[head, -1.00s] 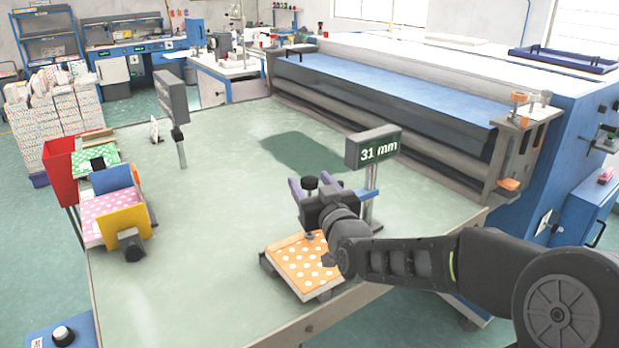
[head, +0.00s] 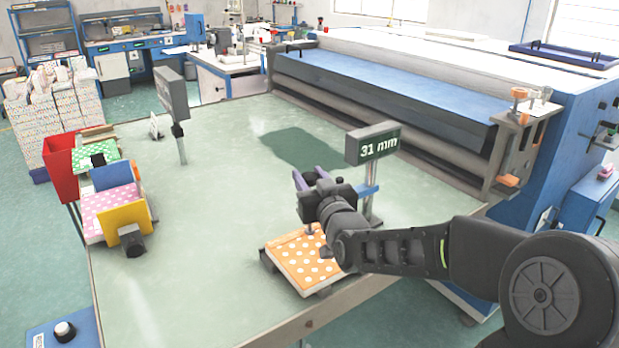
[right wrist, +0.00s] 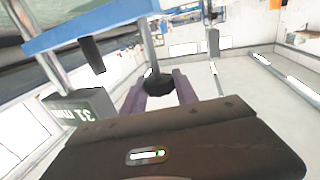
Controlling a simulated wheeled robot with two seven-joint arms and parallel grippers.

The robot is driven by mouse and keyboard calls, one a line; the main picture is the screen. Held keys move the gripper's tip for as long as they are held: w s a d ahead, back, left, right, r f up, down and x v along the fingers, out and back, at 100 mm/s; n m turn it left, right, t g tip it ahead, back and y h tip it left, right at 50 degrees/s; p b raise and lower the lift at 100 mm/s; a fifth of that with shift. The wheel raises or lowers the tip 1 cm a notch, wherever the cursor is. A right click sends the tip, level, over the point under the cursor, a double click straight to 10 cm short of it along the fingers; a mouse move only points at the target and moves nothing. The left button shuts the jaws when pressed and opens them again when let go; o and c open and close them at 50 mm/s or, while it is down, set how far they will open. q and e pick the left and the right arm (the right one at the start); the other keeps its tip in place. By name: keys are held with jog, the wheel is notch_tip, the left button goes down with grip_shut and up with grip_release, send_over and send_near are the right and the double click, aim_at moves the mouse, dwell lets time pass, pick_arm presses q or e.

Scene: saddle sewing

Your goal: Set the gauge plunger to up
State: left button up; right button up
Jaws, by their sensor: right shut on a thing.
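The gauge has a grey display (head: 373,144) reading 31 mm on a metal post, with a blue arm (head: 369,190) partway up. Under it, an orange panel with white dots (head: 303,262) lies on a dark support at the table's front edge. My right gripper (head: 309,178) is above the panel, its purple fingers pointing away from me. In the right wrist view, the fingers (right wrist: 160,88) are shut on the black plunger knob (right wrist: 158,84). The display (right wrist: 80,115) and the blue arm (right wrist: 95,27) also show there. My gripper hides most of the plunger in the head view. My left gripper is out of view.
A rack with coloured dotted panels (head: 108,200) stands at the table's left edge beside a red bin (head: 60,165). Another display (head: 171,93) stands on a post at the back left. The table's middle (head: 230,200) is clear. A large blue machine (head: 400,85) lines the back right.

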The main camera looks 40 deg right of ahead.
grip_shut()
dwell(0.6)
jog(key=shift+r, duration=0.1)
jog(key=shift+r, duration=1.1)
jog(key=o, duration=1.1)
grip_release()
jog(key=shift+c, duration=0.2)
jog(key=shift+f, duration=0.1)
jog(key=shift+s+a+b, duration=0.15)
jog(key=shift+s+b, duration=0.25)
jog(key=shift+s, duration=0.15)
jog(key=b+v, duration=0.1)
jog(key=v, duration=0.5)
jog(key=shift+s+b, duration=0.3)
jog(key=shift+s, duration=0.05)
